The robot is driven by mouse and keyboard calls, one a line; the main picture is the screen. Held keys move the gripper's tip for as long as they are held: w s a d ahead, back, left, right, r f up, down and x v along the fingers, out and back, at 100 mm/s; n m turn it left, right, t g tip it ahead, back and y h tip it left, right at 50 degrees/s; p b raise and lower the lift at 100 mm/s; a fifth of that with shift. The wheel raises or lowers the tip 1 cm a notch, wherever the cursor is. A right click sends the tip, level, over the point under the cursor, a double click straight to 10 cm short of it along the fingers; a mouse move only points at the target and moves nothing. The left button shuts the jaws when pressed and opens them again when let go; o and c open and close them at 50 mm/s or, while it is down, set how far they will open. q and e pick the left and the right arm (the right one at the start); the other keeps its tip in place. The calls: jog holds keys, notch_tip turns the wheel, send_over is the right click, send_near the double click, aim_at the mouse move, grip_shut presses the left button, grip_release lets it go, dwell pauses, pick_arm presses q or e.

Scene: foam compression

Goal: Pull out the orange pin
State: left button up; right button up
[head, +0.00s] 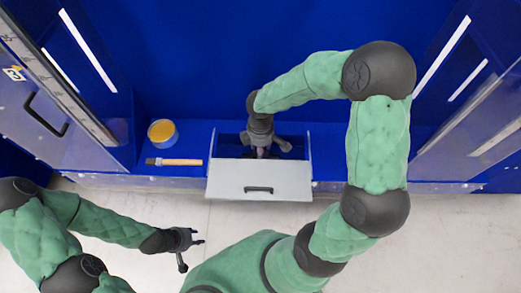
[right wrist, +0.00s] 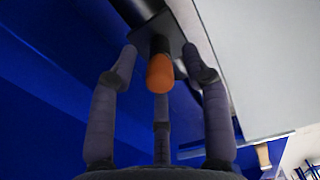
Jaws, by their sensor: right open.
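The orange pin (right wrist: 160,71) shows in the right wrist view as a rounded orange end standing out from a dark block (right wrist: 160,42). I cannot make it out in the head view. My right gripper (head: 262,148) reaches down into the open drawer (head: 259,180). In the right wrist view its three fingers (right wrist: 160,62) are spread around the pin, with visible gaps on both sides, and none clearly touches it. My left gripper (head: 191,251) is open and empty, low at the left in front of the blue bench.
A tool with a dark head and a yellow-orange handle (head: 183,162) lies on the blue bench (head: 192,145) left of the drawer. A round yellow-topped container (head: 162,132) stands behind it. Side panels (head: 55,110) rise at left and right. The floor in front is clear.

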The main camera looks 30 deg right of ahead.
grip_shut()
jog(key=shift+r, duration=0.15)
jog(key=shift+r+p, duration=2.8)
jog(key=shift+r, duration=0.1)
